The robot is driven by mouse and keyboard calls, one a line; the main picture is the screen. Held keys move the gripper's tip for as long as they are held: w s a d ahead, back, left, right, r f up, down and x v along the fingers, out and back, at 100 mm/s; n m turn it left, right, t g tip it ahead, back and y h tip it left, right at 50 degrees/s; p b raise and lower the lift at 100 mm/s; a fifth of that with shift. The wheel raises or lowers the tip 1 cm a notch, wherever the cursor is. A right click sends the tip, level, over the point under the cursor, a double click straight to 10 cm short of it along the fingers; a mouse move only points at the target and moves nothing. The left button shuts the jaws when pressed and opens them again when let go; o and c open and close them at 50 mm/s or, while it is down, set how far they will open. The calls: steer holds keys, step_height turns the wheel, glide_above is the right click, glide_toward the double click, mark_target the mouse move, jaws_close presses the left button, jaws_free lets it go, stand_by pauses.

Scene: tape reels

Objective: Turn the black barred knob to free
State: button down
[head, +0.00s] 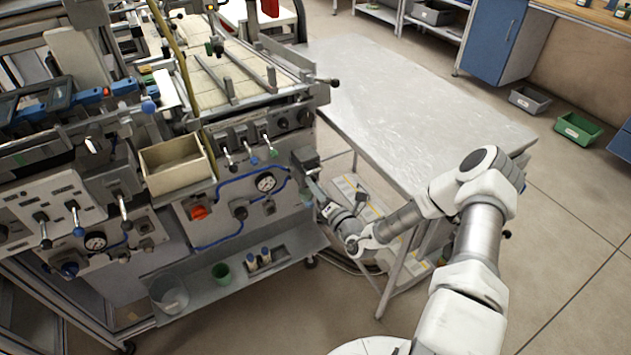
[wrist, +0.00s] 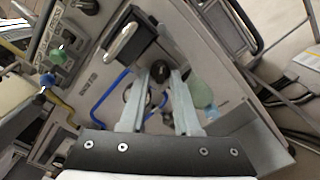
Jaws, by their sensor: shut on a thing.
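The black barred knob (wrist: 159,70) shows in the wrist view on the grey machine panel, between my fingertips. My gripper (wrist: 161,78) is shut on it, one pale finger on each side. The way its bar points is hard to make out, and I cannot read any marking for free. In the head view my gripper (head: 314,184) reaches the right end of the machine's front panel, and the knob is hidden there by the gripper and wrist.
A dark box with a metal handle (wrist: 125,42) sits close beside my fingers. A metal table (head: 420,110) stands right of the machine, close to my arm.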

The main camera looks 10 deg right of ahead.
steer(key=shift+a+r+m+p, duration=0.1)
steer(key=shift+m+p, duration=0.7)
steer(key=shift+m, duration=1.05)
steer(key=shift+r+m+p, duration=0.1)
steer(key=shift+m+p, duration=0.65)
steer(key=shift+m, duration=1.1)
steer(key=c, duration=0.6)
jaws_free()
steer(key=shift+s, duration=0.15)
steer(key=p+v, duration=0.1)
steer(key=v, duration=1.6)
steer(key=shift+s, duration=0.1)
steer(key=shift+r, duration=0.1)
